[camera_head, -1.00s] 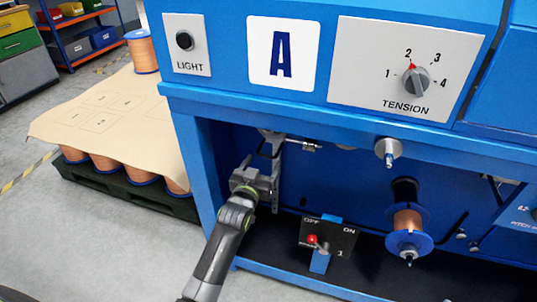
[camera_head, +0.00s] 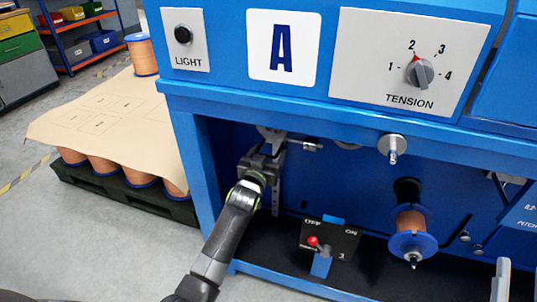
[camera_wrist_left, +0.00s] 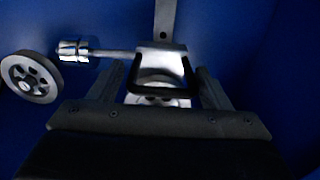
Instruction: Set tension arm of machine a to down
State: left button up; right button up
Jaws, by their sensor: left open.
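Machine A (camera_head: 284,48) is blue, with an open recess under its front panel. In the head view my left gripper (camera_head: 270,158) reaches into the recess's left side and partly hides the metal tension arm (camera_head: 303,145). In the left wrist view my open left gripper (camera_wrist_left: 158,88) has its fingers on either side of the arm's metal block (camera_wrist_left: 160,65) and black loop (camera_wrist_left: 150,92). A rod runs left from the block to a small cylinder (camera_wrist_left: 72,49). I cannot tell whether the fingers touch anything.
A spoked wheel (camera_wrist_left: 30,77) is left of the gripper. A pale piece (camera_head: 500,282) at lower right may be part of my right gripper; I cannot tell.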

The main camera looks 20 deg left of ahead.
pick_arm(q)
jog(key=shift+w, duration=0.3)
pick_arm(e)
jog(key=shift+s+a+r+n+t, duration=0.25)
jog(key=shift+s+r+t, duration=0.2)
jog(key=shift+r, duration=0.25)
